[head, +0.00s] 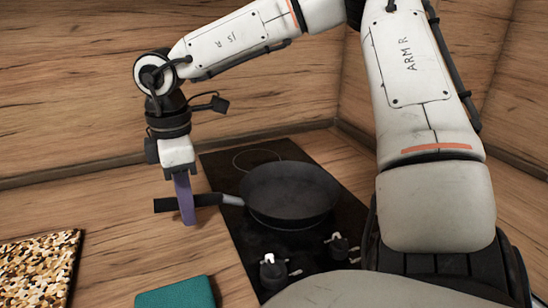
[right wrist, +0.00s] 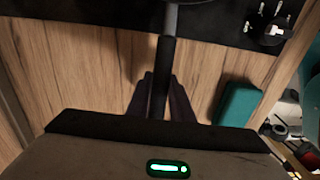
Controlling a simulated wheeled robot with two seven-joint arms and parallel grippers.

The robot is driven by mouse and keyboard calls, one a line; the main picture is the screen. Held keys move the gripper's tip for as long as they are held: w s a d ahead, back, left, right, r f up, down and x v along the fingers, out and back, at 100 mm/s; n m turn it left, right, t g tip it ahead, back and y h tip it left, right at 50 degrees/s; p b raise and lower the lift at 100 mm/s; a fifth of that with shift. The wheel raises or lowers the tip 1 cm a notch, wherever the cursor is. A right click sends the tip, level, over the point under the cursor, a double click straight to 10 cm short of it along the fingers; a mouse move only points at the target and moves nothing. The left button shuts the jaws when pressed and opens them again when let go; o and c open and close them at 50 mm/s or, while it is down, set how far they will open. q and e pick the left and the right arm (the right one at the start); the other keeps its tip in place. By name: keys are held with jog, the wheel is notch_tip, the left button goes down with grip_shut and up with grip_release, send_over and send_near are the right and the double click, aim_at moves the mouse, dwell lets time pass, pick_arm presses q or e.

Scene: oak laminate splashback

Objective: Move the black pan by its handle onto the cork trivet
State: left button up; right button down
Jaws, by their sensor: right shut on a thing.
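The black pan (head: 290,190) is over the black hob (head: 237,222), level, with its handle (head: 172,204) pointing left past the hob's edge. I cannot tell whether its base touches the hob. My right gripper (head: 186,208) comes down from above and is shut on the handle. In the right wrist view the handle (right wrist: 162,75) runs between its two purple fingers, and only a bit of the pan shows at the top edge. The mottled brown cork trivet (head: 38,268) lies at the lower left of the head view, apart from the pan. My left gripper is not in view.
A teal block or cloth (head: 177,293) lies at the front, between trivet and hob; it also shows in the right wrist view (right wrist: 237,104). Hob knobs (head: 272,270) stand at the hob's front. Wooden walls close the back. Bare wood counter lies between handle and trivet.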

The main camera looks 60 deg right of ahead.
jog(key=shift+r, duration=0.1)
jog(key=shift+r+p, duration=1.15)
jog(key=shift+r, duration=1.3)
